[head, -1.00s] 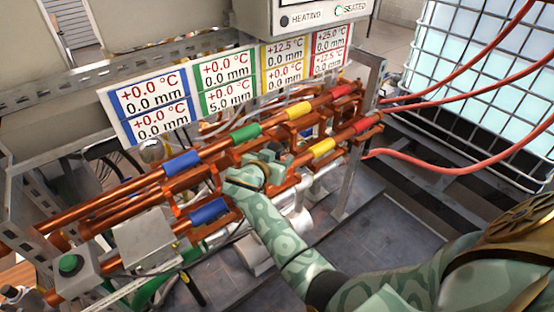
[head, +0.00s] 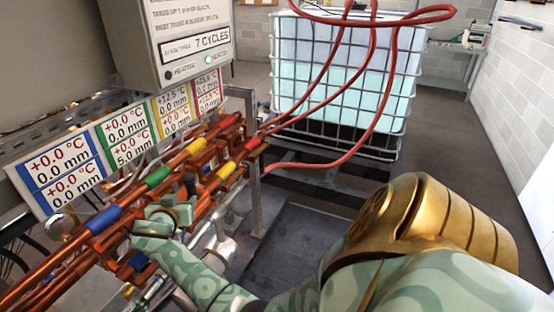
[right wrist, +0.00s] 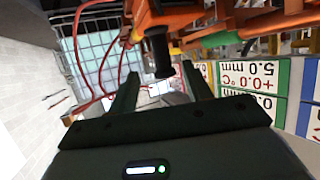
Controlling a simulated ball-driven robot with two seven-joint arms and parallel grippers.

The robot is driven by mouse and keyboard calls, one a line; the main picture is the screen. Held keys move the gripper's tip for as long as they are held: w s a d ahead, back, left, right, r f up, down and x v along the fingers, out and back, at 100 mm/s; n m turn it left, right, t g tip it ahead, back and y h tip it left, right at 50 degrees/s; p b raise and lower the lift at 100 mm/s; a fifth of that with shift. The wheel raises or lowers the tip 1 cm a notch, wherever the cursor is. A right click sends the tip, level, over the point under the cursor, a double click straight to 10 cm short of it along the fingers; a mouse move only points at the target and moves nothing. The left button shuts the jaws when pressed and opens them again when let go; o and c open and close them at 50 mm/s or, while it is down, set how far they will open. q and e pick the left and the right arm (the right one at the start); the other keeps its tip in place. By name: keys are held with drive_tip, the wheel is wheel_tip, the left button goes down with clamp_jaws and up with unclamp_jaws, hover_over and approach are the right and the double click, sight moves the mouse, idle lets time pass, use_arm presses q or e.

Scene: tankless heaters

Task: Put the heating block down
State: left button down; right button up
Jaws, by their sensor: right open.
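An orange metal part with a black cylindrical handle (right wrist: 158,50) hangs in front of my right gripper (right wrist: 160,78) in the right wrist view. The handle is between the lines of the two dark fingers, which stand apart. In the head view my right gripper (head: 168,212) is at the copper pipe rack (head: 190,165), beside the green and blue bands. Which orange part is the heating block I cannot tell for certain. My left gripper is not in view.
Temperature and millimetre cards (head: 125,132) stand behind the rack. A grey control box (head: 175,45) is above them. Red hoses (head: 372,90) run from the rack past a caged, pale-blue tank (head: 340,75). Open floor (head: 455,130) lies to the right.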

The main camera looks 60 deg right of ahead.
drive_tip(key=s+a+f+n+t+y, duration=0.1)
drive_tip(key=s+a+n+t+y, duration=0.2)
drive_tip(key=a+n+t+y, duration=0.55)
drive_tip(key=s+a+f+n+g+y, duration=0.15)
drive_tip(key=s+f, duration=0.25)
drive_tip(key=f, duration=0.4)
drive_tip(key=s+a+f+n+g, duration=0.1)
drive_tip(key=s+a+f+g, duration=0.2)
drive_tip(key=f, duration=0.5)
drive_tip(key=s+a+f+n+g, duration=0.2)
drive_tip(key=s+f, duration=0.2)
drive_tip(key=f, duration=0.3)
drive_tip(key=s+f+n+g+y, duration=0.1)
drive_tip(key=s+f+g, duration=0.1)
drive_tip(key=s+f, duration=0.75)
drive_tip(key=s+f+g+y, duration=0.1)
drive_tip(key=s+f+g, duration=0.2)
drive_tip(key=s+f, duration=0.65)
drive_tip(key=s+d+f+n+g, duration=0.1)
drive_tip(key=s+f+g, duration=0.1)
drive_tip(key=s, duration=1.8)
drive_tip(key=shift+s+f+g, duration=0.2)
drive_tip(key=shift+s+g, duration=0.1)
drive_tip(key=shift+g, duration=0.3)
